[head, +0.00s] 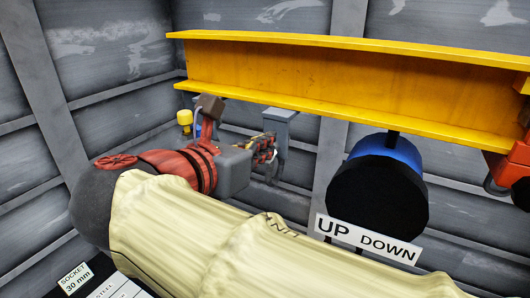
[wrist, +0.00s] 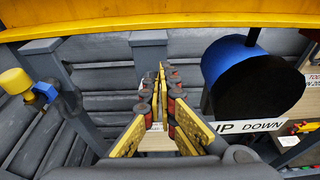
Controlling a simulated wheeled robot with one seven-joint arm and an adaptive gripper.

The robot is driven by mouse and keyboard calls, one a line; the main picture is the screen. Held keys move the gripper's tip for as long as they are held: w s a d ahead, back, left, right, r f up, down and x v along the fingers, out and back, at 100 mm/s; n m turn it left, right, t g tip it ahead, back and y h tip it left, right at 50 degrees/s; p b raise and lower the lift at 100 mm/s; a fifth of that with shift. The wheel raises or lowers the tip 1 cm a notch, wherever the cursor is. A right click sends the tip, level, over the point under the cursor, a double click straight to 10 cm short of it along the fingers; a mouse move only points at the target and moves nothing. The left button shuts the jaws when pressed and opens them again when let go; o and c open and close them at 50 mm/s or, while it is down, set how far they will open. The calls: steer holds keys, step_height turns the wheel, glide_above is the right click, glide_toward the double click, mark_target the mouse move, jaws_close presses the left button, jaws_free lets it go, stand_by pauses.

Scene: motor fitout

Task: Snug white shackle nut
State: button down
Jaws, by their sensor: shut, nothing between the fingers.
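My gripper (head: 264,150) reaches out at mid-height, below the yellow beam and in front of the grey back wall. In the wrist view its yellow and red fingers (wrist: 164,76) run forward and come together at the tips, shut with nothing seen between them. I cannot pick out a white shackle or its nut in either view. My sleeved arm and the gripper hide part of the scene behind them.
A yellow beam (head: 340,85) spans above. A blue and black drum (head: 378,195) hangs under it, right of my gripper, near an UP DOWN sign (head: 368,240). A yellow cap (wrist: 16,82) stands left. A "SOCKET 30 mm" label (head: 76,278) is lower left.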

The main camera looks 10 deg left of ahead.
steer(key=v, duration=0.2)
steer(key=f+v, duration=0.1)
steer(key=v, duration=0.1)
steer(key=shift+s+a+p, duration=0.15)
steer(key=shift+s+p, duration=0.2)
steer(key=shift+s, duration=0.1)
